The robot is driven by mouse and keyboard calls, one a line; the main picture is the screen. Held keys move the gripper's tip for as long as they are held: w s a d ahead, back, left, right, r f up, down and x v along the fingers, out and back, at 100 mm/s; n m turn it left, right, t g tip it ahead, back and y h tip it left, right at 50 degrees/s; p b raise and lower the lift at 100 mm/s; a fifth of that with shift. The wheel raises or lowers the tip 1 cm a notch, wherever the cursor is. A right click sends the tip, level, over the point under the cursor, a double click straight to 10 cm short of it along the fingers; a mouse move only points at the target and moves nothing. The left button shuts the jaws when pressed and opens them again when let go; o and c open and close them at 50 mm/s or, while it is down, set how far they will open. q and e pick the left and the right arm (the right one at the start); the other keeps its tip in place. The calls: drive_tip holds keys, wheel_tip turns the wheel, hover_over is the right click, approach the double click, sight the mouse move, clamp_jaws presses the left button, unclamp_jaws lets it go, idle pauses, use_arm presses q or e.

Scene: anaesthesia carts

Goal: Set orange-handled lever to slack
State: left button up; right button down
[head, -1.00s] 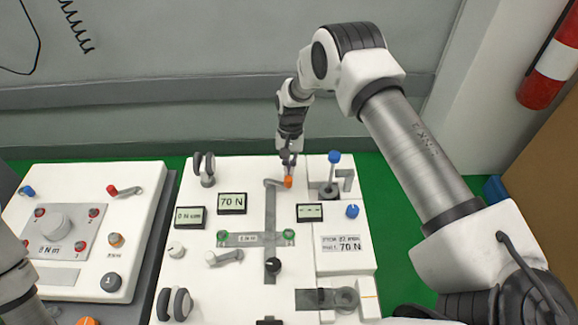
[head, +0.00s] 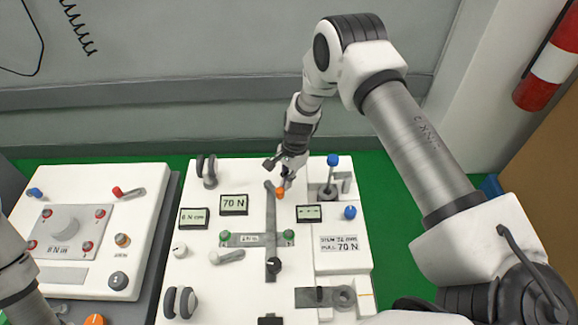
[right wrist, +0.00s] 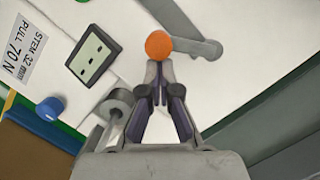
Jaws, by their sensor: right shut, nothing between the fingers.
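The orange-handled lever has a grey arm and a round orange knob (head: 280,192), near the top of the long grey strip on the white panel. Its arm slants from the strip toward the near right. In the right wrist view the orange knob (right wrist: 158,45) ends the grey lever arm (right wrist: 197,47). My right gripper (head: 287,180) is shut and empty, just behind the knob in the head view. In the right wrist view its closed fingertips (right wrist: 158,70) sit right at the knob; whether they touch cannot be told. My left gripper is out of view.
A blue-topped upright lever (head: 333,160) stands right of the gripper, and a small dark display (head: 309,213) lies in front of it. A second white panel (head: 85,180) stands further left.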

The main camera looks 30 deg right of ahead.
sight(277, 191)
drive_tip(key=a+m, duration=0.1)
drive_tip(key=s+a+m, duration=0.1)
drive_tip(key=m, duration=0.1)
drive_tip(key=shift+m+t+p, duration=0.3)
drive_tip(key=shift+t+p, duration=0.05)
drive_tip(key=shift+t, duration=0.05)
drive_tip(key=shift+s+a+m+t, duration=0.1)
drive_tip(key=shift+a+m+t, duration=0.2)
drive_tip(key=shift+a+m, duration=0.5)
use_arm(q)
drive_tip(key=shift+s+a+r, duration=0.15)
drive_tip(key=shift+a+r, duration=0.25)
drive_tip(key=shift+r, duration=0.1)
use_arm(e)
drive_tip(key=shift+a, duration=0.1)
